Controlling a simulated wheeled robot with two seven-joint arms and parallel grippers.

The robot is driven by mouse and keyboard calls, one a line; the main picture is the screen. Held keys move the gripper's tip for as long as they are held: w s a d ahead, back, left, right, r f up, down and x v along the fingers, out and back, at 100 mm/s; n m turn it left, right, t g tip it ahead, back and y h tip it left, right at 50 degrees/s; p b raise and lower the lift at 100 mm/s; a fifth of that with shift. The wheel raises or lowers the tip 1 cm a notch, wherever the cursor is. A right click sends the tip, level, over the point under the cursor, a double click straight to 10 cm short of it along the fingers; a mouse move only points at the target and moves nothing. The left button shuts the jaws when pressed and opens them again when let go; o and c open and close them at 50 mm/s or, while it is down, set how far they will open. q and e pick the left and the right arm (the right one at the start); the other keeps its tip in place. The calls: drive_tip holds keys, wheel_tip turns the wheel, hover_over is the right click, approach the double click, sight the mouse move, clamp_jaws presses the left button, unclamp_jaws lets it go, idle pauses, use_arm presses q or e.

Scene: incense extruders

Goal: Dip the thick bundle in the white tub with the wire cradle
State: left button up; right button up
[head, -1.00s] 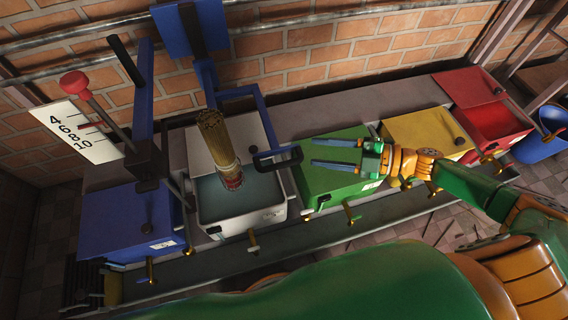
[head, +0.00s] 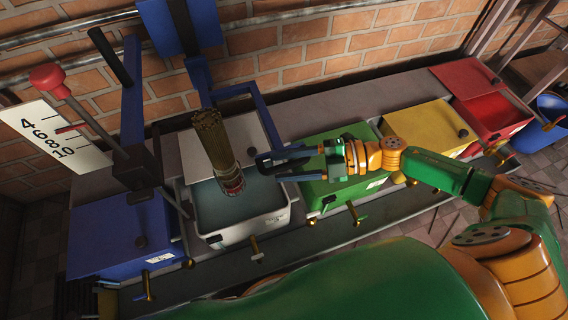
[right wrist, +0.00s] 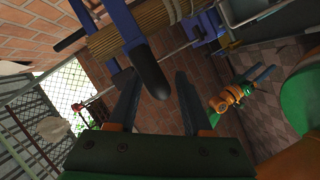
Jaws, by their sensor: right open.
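The thick bundle of tan sticks (head: 213,140) leans in the blue wire cradle (head: 262,110), its banded lower end over the white tub (head: 282,217). The tub holds grey-blue liquid (head: 215,208); I cannot tell whether the bundle touches it. My right gripper (head: 284,164) is open at the cradle's black handle (head: 264,164). In the right wrist view the handle (right wrist: 150,72) points between the open fingertips (right wrist: 157,82), not clamped, with the bundle (right wrist: 128,38) behind. My left gripper (right wrist: 259,73) shows small there, its fingers apart; the head view does not show it.
A blue box (head: 112,238) with a red-knobbed lever (head: 47,77) and number scale stands left. Green (head: 345,182), yellow (head: 425,137) and red (head: 490,115) boxes stand right. Brass taps (head: 256,248) jut from the fronts. A brick wall is behind.

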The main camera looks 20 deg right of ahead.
drive_tip(key=shift+a, duration=0.2)
clamp_jaws()
drive_tip(key=shift+f, duration=0.1)
idle(1.2)
